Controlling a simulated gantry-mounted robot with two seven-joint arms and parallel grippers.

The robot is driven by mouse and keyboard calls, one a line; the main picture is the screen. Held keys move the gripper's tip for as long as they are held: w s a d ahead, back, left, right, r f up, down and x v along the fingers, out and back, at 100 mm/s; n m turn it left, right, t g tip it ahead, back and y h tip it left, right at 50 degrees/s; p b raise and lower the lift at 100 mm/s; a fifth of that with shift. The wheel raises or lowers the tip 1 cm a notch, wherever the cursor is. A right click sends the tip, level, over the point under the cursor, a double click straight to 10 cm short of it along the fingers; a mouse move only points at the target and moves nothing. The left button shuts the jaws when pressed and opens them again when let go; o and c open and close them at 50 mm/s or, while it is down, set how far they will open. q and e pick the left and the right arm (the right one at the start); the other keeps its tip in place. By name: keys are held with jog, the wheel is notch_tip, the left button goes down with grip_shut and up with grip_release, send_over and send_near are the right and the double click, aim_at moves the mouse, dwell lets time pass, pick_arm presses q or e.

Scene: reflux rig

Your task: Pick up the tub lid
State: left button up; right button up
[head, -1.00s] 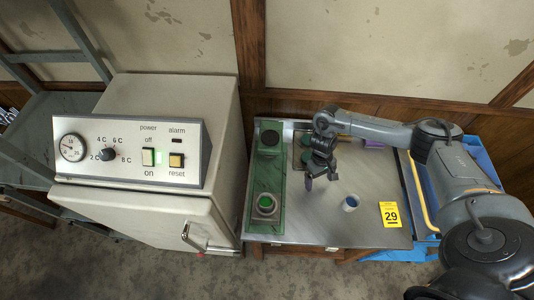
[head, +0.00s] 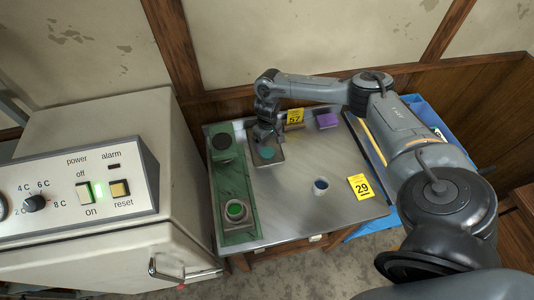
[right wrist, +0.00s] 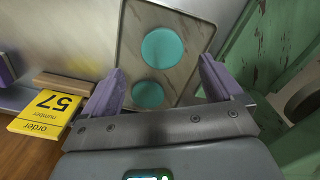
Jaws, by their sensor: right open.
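Two flat teal discs lie on a grey-brown plate (right wrist: 186,25) in the right wrist view, a larger one (right wrist: 162,48) and a smaller one (right wrist: 148,94). I cannot tell for certain which is the tub lid. In the head view one teal disc (head: 268,153) shows on the plate, in front of my right gripper (head: 266,138). The open gripper (right wrist: 158,85) points at the plate, with its purple fingers on both sides of the discs and nothing between them that I can see gripped. A small white tub (head: 320,187) with a blue inside stands apart to the right.
A green board (head: 232,185) with round fittings runs along the table's left side. A grey cabinet (head: 85,108) stands left. The table's front middle is clear.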

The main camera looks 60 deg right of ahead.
aim_at(267, 152)
jog(key=shift+s+a+f+b, duration=0.1)
jog(key=shift+a+f+b, duration=0.1)
jog(key=shift+f, duration=1.1)
jog(key=shift+a+f+b, duration=0.1)
jog(key=shift+f+b, duration=0.05)
jog(key=shift+f, duration=1.15)
jog(key=c, duration=1.1)
